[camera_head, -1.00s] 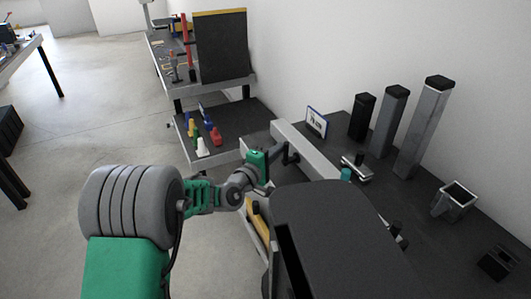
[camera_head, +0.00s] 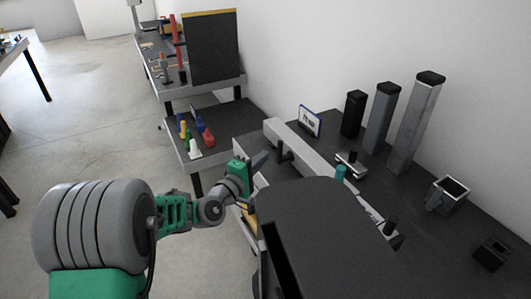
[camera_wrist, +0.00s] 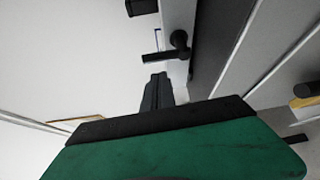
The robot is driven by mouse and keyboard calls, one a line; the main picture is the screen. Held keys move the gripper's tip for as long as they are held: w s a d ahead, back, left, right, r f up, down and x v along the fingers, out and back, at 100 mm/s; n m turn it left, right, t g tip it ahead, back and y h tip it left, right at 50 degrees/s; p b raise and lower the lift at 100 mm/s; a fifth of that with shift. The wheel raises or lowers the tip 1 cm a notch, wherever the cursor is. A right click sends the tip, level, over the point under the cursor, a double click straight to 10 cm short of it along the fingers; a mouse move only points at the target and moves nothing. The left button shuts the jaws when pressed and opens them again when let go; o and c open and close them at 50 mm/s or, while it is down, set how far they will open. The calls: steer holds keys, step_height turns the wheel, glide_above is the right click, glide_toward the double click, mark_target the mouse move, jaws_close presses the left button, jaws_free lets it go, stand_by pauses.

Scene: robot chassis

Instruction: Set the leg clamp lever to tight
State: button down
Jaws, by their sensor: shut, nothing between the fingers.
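A black lever with a round pivot (camera_wrist: 179,41) is on the side of a light grey beam in the wrist view, its arm pointing left. I take it for the leg clamp lever. It also shows in the head view as a small dark lever (camera_head: 284,151) by the beam at the bench's near-left end. My gripper (camera_head: 263,157) is shut and empty, just left of the lever. In the wrist view its dark fingers (camera_wrist: 157,80) point up toward the lever arm, with a small apparent gap. Whether they touch cannot be told.
The grey beam (camera_head: 305,149) runs along the dark bench (camera_head: 445,250). Several upright posts (camera_head: 415,120) and an open square holder (camera_head: 447,195) stand farther right. A small framed sign (camera_head: 310,121) stands behind the beam. A cart (camera_head: 215,88) is at the back left.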

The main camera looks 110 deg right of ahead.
steer(key=v, duration=0.4)
steer(key=shift+w+a+f, duration=0.15)
steer(key=shift+w+a, duration=0.05)
